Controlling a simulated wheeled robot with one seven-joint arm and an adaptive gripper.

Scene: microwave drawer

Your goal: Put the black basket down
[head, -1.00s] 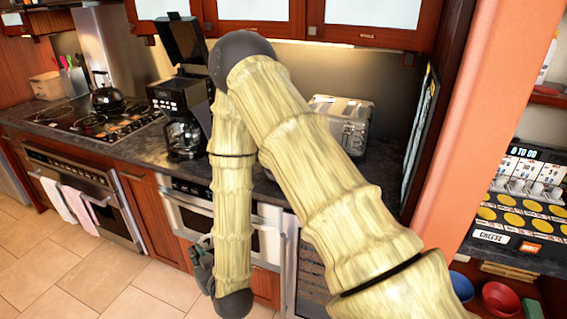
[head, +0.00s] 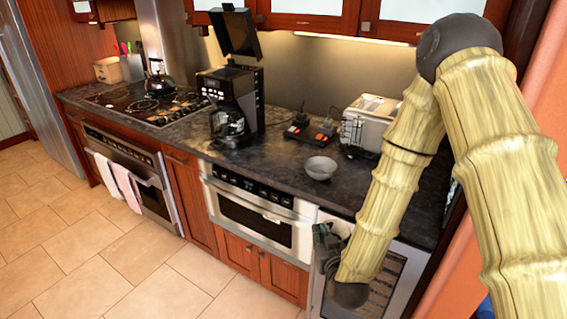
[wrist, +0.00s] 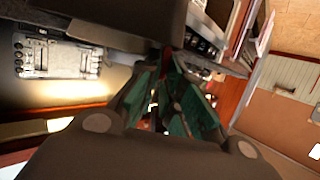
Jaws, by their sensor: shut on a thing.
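My gripper (head: 325,243) hangs low in front of the counter at the right, beside the microwave drawer, partly hidden by my arm. In the wrist view its green-padded fingers (wrist: 170,100) are close together. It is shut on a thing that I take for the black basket. A large dark shape (wrist: 165,18) at the top of the wrist view may be that basket, but its outline is unclear. The basket cannot be made out in the head view.
The dark counter (head: 285,185) carries a coffee maker (head: 232,105) with its lid up, a grey bowl (head: 320,168), small red-and-black items (head: 300,122) and a toaster (head: 368,122). The microwave drawer (head: 255,210) is shut. The tiled floor (head: 110,260) is clear.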

